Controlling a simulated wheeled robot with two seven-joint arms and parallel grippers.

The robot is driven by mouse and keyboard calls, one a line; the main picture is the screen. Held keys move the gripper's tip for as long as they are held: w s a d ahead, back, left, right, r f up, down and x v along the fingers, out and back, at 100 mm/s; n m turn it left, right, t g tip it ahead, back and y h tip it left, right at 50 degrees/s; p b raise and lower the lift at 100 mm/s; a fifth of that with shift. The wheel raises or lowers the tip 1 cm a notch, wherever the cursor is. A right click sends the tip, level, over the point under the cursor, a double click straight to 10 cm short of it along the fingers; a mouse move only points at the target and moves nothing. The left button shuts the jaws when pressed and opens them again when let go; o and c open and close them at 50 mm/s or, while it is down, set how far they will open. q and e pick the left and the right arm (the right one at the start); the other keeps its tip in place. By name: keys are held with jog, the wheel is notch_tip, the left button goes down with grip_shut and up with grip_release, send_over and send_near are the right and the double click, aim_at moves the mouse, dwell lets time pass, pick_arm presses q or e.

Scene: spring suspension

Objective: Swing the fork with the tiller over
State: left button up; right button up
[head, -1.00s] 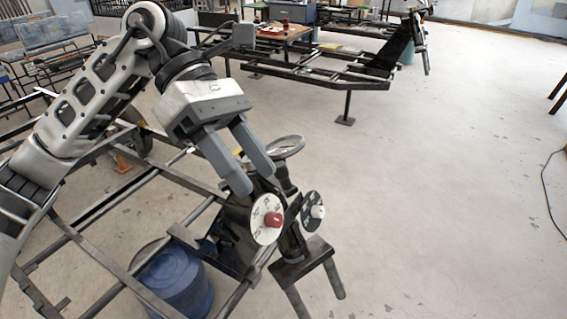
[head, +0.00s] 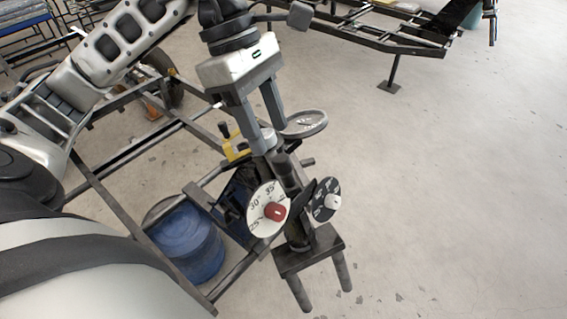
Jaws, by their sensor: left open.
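The dark fork (head: 310,252) stands at the front end of the chassis frame, with two legs pointing down from a flat crosspiece. Above the crosspiece are a white dial (head: 257,204) with angle numbers and a red knob, and a black dial (head: 326,205) with a pale knob. A dark upright bar (head: 286,172) rises behind the dials; I cannot tell whether it is the tiller. My left gripper (head: 272,138) is open and points down above the dials, its fingers close to the top of that bar. I cannot tell whether they touch it. My right gripper is not in view.
A grey handwheel (head: 304,123) is just right of my left fingers. A yellow part (head: 237,147) with a black knob is to their left. Open floor (head: 460,190) lies to the right; another frame (head: 385,32) is behind.

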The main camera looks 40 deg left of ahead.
aim_at(279, 157)
pick_arm(q)
jog(key=x, duration=0.7)
jog(key=shift+d+f, duration=0.15)
jog(key=shift+f, duration=0.1)
grip_shut()
